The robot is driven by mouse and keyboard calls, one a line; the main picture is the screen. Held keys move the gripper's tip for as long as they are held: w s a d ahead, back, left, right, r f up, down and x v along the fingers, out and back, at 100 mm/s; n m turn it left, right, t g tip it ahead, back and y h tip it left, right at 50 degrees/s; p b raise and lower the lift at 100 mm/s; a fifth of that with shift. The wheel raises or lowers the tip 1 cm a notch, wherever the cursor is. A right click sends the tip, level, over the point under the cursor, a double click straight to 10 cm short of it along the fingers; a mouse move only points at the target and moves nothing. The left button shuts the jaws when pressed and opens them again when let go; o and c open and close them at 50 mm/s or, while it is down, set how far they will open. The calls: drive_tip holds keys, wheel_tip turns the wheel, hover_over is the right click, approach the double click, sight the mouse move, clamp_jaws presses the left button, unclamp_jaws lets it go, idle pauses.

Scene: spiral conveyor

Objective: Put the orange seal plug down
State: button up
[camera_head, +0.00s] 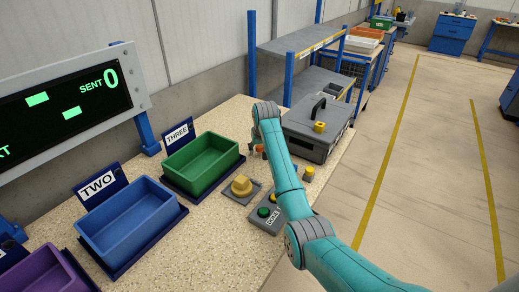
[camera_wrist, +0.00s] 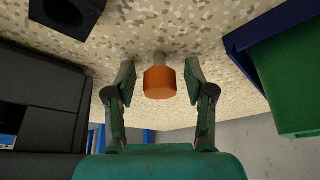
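The orange seal plug (camera_wrist: 160,83) is between the two fingers of my gripper (camera_wrist: 159,72) in the wrist view. A gap shows on each side of it, so the fingers are open and apart from the plug. A narrow stem shows at the plug's far end, against the speckled counter; whether it touches the counter is hard to tell. In the head view the plug (camera_head: 259,148) is a small orange patch beside my arm, near the grey case. My gripper is mostly hidden there behind the arm.
A green bin (camera_head: 201,164), a blue bin (camera_head: 125,216) and a purple bin (camera_head: 45,275) line the counter's left. A grey case (camera_head: 317,131) stands right of my gripper. A yellow knob on a plate (camera_head: 241,187) and a button box (camera_head: 266,214) are nearer.

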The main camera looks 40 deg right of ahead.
drive_tip(key=v, duration=1.2)
drive_tip(key=shift+r, duration=0.15)
idle(0.3)
